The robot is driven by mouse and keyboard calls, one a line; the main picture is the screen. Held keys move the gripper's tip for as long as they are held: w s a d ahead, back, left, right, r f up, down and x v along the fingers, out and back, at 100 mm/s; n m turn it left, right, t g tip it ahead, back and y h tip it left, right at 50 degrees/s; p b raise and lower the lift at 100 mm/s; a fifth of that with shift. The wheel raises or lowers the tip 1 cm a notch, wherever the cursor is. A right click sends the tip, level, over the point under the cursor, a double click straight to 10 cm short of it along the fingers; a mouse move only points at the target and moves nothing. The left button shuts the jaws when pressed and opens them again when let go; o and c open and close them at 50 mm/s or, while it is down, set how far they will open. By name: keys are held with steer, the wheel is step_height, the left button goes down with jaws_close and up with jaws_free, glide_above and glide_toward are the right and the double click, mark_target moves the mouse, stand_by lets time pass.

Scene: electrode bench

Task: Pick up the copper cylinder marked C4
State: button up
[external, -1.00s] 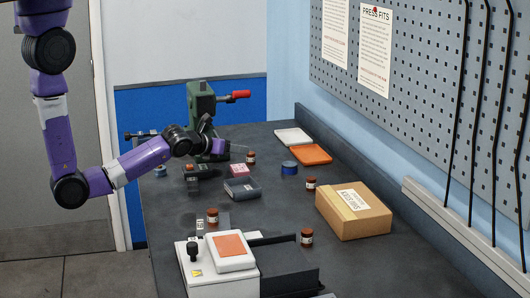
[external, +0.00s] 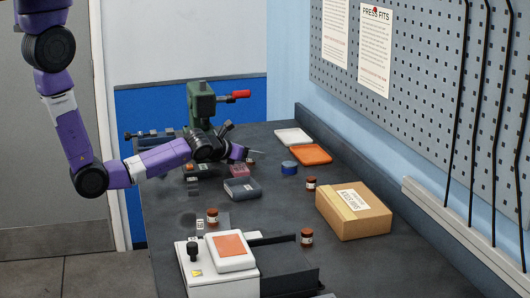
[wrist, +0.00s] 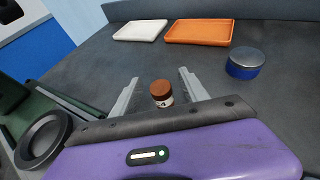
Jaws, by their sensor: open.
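A copper-topped cylinder (wrist: 161,88) with a white label ending in "4" stands upright on the bench in the wrist view. The rest of the label is hidden or too small to read. My gripper (wrist: 158,76) is open, with one finger on each side of this cylinder and a gap visible on both sides. In the external view my gripper (external: 243,154) is low over the bench and largely hides that cylinder. Other copper cylinders stand near the box (external: 311,184), at the front centre (external: 306,237) and front left (external: 212,216); their labels are unreadable.
A blue round tin (wrist: 244,64) stands to the right. A white tray (wrist: 140,30) and an orange tray (wrist: 198,32) lie behind. A green press (external: 201,105) stands at the back left and a cardboard box (external: 353,210) at the right.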

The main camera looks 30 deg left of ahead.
jaws_close()
steer(key=shift+r, duration=0.15)
